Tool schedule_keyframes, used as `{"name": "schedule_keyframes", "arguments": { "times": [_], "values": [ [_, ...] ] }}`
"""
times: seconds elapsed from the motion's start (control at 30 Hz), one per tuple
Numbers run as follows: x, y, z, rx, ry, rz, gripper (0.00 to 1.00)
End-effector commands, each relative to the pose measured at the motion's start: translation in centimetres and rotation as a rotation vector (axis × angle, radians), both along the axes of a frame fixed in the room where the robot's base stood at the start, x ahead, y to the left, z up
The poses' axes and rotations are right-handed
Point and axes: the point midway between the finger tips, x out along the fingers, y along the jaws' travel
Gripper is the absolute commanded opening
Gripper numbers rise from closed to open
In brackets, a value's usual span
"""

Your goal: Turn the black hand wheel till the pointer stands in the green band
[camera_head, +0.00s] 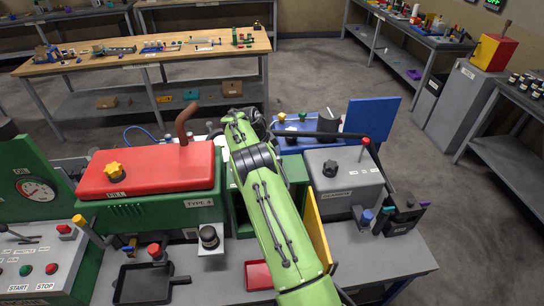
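A round gauge (38,189) with a pale face and a red ring is set in a green housing at the left edge. Its pointer and any green band are too small to make out. No black hand wheel can be told for certain. A dark rounded part (7,130) is cut off by the left edge above the gauge, and a black round knob (209,237) stands on a white plate at the front of the bench. My green arm reaches from the bottom up across the middle. My gripper cannot be made out at its far end.
A red-topped green machine (150,166) with a yellow knob and brown pipe stands left of my arm. A grey box (343,180) with a black knob stands to its right. A black pan (143,283) and a red tray (258,275) lie in front. Open floor lies beyond.

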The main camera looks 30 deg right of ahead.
Motion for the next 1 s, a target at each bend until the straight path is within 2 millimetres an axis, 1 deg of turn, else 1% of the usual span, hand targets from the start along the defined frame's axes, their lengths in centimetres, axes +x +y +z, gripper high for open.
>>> {"name": "schedule_keyframes", "arguments": {
  "times": [0.53,0.57,0.7,0.73,1.0],
  "values": [
    [0.09,0.02,0.04,0.0,-0.002,-0.023,0.25],
    [0.1,0.02,0.04,0.0,-0.002,-0.023,0.58],
    [0.08,0.01,0.03,0.0,-0.002,-0.023,0.8],
    [0.08,0.01,0.02,0.0,-0.002,-0.023,0.81],
    [0.11,0.06,0.19,-0.001,-0.003,-0.023,0.81]
  ]
}}
